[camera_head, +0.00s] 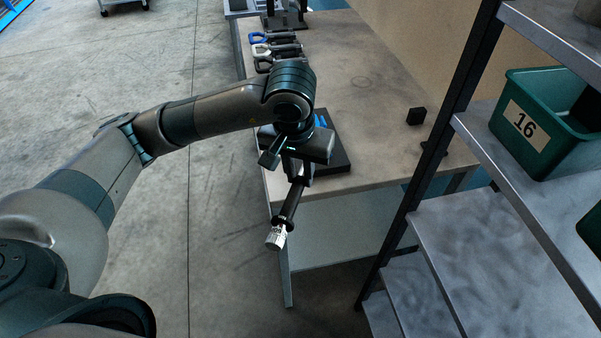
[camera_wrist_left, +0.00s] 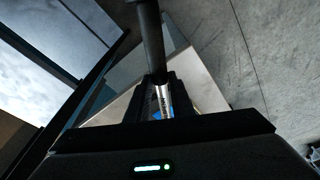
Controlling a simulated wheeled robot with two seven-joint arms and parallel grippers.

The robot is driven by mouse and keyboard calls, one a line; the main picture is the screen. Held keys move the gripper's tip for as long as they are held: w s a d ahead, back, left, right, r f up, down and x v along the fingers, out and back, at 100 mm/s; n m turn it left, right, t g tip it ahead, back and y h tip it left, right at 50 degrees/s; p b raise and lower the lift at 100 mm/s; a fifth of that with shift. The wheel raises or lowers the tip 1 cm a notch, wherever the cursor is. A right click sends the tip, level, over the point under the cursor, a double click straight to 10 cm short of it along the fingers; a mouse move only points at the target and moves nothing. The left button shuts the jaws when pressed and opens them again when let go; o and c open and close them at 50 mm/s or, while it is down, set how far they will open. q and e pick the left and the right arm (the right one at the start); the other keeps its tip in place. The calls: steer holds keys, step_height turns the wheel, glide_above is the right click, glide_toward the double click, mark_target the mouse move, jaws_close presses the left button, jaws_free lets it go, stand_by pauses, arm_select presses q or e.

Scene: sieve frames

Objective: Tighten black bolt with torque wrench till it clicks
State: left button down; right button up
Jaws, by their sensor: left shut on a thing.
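My left gripper (camera_head: 295,181) is shut on the torque wrench (camera_head: 290,203) and holds it in the air past the near edge of the table. The wrench slants down, with a black grip and a silver knurled end (camera_head: 277,237) lowest. In the left wrist view, my left gripper (camera_wrist_left: 160,97) has its fingers on either side of the wrench's silver shaft; its black handle (camera_wrist_left: 151,40) runs up out of the frame. The black bolt cannot be made out. My right gripper is not in view.
A black plate (camera_head: 338,160) with blue parts lies on the table (camera_head: 375,75), partly hidden behind my gripper. Hand tools (camera_head: 275,50) lie along the table's left side. A small black block (camera_head: 416,116) sits farther right. A metal shelf (camera_head: 480,225) with a green bin (camera_head: 510,130) bounds the right.

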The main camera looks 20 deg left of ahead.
arm_select(q)
steer(key=shift+a+b, duration=0.3)
steer(key=shift+b, duration=0.2)
